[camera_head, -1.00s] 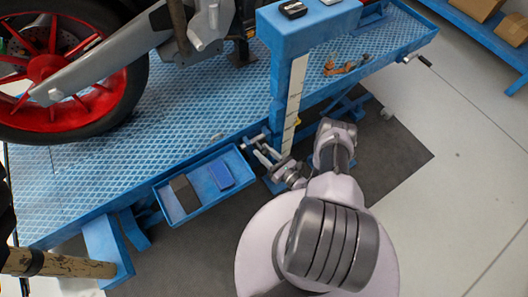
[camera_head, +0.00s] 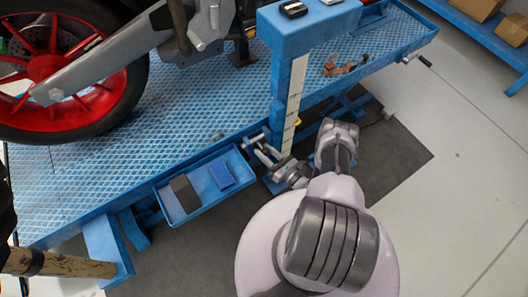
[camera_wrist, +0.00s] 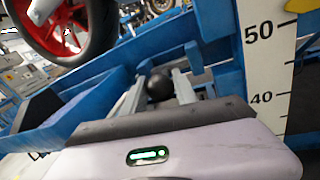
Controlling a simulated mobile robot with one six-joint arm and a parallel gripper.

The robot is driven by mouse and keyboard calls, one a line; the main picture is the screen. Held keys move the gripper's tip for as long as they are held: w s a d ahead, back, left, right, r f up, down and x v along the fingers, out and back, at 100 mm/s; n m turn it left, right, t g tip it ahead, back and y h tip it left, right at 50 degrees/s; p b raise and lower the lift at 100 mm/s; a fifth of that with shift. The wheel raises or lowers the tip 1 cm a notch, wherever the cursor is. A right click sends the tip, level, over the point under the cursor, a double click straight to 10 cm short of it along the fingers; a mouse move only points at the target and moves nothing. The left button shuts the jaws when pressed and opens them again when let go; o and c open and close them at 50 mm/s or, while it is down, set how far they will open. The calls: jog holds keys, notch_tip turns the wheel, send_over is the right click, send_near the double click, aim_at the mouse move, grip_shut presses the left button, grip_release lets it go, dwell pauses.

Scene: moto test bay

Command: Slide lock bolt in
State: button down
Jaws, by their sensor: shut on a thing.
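The lock bolt shows its round black knob (camera_wrist: 159,86) in the wrist view, at the side of the blue lift. My gripper (camera_wrist: 158,88) is shut on this knob, with one grey finger on each side of it. In the head view my gripper (camera_head: 262,150) reaches the lift's edge at the foot of the blue post, just right of the small tray. The knob and the bolt's shaft cannot be made out clearly there, and how deep the bolt sits cannot be told.
A blue post (camera_head: 283,85) with a white height scale (camera_wrist: 267,60) stands close right of my gripper. A blue tray (camera_head: 205,205) holding a dark block and a blue block hangs to the left. The motorcycle's red wheel (camera_head: 48,68) stands on the blue platform (camera_head: 180,120).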

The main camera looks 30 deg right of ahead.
aim_at(267, 138)
jog(key=d, duration=0.5)
jog(key=shift+w, duration=0.1)
jog(key=c, duration=1)
grip_release()
jog(key=shift+d, duration=0.1)
jog(key=p+v, duration=0.2)
jog(key=v, duration=1.5)
jog(key=shift+s, duration=0.25)
jog(key=shift+s, duration=0.1)
